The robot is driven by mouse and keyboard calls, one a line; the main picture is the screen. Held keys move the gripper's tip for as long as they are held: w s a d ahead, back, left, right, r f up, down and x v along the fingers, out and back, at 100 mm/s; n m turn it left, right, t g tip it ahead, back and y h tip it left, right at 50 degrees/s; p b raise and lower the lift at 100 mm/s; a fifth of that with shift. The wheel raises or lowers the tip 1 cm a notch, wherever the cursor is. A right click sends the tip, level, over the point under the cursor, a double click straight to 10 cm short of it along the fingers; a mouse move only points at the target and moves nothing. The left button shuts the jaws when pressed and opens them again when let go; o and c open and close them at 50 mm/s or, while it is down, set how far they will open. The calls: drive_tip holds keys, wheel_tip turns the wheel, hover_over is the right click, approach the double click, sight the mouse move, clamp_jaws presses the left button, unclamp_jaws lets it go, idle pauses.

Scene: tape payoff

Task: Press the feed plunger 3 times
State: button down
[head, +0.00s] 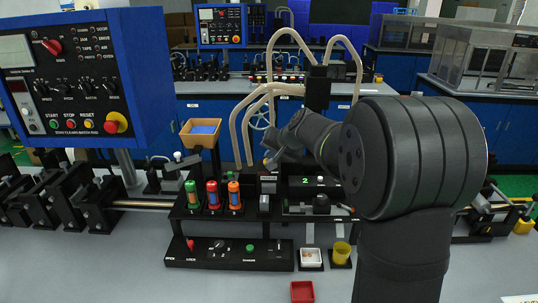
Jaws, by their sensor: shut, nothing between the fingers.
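My arm reaches in from the right and its forearm points left over the bench. My gripper (270,162) is at its far end, shut and empty, above the dark fixture behind the coloured cylinders. The feed plunger cannot be picked out for certain. Part of the station is hidden behind my arm.
Green (191,195), red (213,195) and orange (234,195) cylinders stand in a black rack. A switch panel (228,253) lies in front. A blue control box (75,80) stands at left. A red tray (303,291) and yellow cup (341,252) are at the front. The front left bench is clear.

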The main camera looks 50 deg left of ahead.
drive_tip(key=shift+r, duration=1.65)
drive_tip(key=shift+r, duration=2.5)
wheel_tip(320, 180, up, 4)
drive_tip(key=shift+f, duration=0.1)
drive_tip(key=shift+f, duration=4.45)
